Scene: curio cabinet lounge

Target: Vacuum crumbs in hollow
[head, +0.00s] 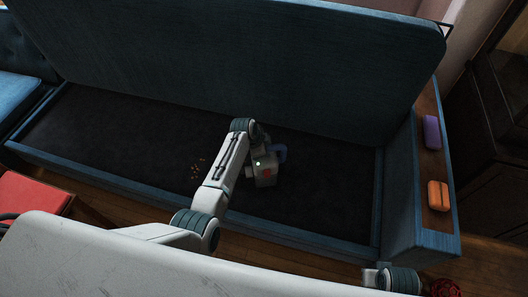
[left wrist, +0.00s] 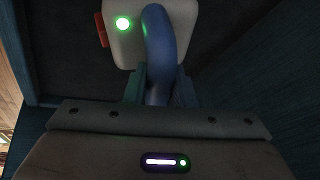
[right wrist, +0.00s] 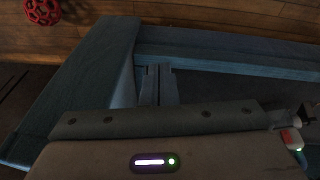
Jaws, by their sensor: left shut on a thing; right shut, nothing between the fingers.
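The hand vacuum (head: 266,175) is a pale grey box with a blue loop handle, a red part and a lit green light. My left gripper (left wrist: 160,88) is shut on its blue handle (left wrist: 158,40) and holds it over the dark hollow (head: 330,185) of the blue bench. Small orange crumbs (head: 198,170) lie on the hollow's floor, left of the left forearm. The vacuum's underside is hidden, so I cannot tell if it touches the floor. My right gripper (right wrist: 158,72) is shut and empty near the bench's right front corner; its fingers are out of the head view.
The raised blue seat lid (head: 240,60) stands behind the hollow. A purple case (head: 431,132) and an orange case (head: 438,196) lie on the wooden armrest top. A red lattice ball (right wrist: 42,11) is on the wooden floor. A red seat (head: 32,205) is at the left.

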